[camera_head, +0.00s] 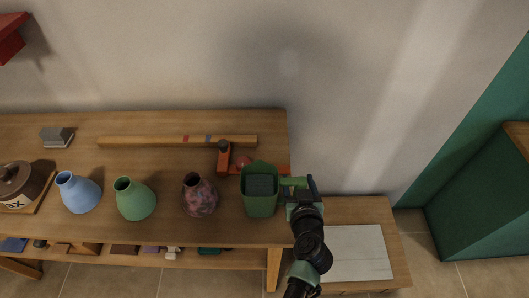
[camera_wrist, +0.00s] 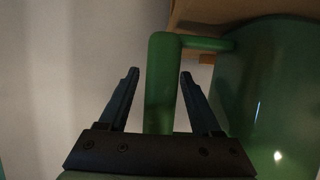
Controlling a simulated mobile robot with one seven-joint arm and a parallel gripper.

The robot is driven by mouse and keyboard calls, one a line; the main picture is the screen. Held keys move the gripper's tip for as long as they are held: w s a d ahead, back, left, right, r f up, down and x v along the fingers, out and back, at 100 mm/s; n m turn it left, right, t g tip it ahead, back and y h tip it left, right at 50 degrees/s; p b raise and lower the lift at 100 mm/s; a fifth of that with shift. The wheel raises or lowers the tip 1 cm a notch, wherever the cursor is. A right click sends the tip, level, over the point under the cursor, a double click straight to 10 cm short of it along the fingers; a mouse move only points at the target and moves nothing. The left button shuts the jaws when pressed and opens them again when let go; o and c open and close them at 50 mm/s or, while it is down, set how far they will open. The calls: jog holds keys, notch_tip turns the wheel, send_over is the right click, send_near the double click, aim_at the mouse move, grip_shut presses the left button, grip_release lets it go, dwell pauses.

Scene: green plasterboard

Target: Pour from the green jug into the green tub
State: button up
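The green jug (camera_head: 260,205) stands upright near the right end of the wooden table, with dark grey contents inside. Its handle sticks out to the right. My gripper (camera_head: 299,186) is at this handle, just right of the jug. In the wrist view, the handle of the green jug (camera_wrist: 163,85) lies between the two open fingers of my gripper (camera_wrist: 160,78), with a gap on each side. The jug's body fills the right of that view. A green, narrow-necked vessel (camera_head: 135,202) stands further left; I cannot make out a clear green tub.
A dark mottled vase (camera_head: 199,199) stands left of the jug, and a blue vase (camera_head: 79,195) further left. An orange tool (camera_head: 224,160) lies behind the jug, near a long wooden bar (camera_head: 150,141). A lower bench (camera_head: 348,212) with a white sheet is at right.

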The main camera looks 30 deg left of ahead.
grip_shut()
dwell(1.2)
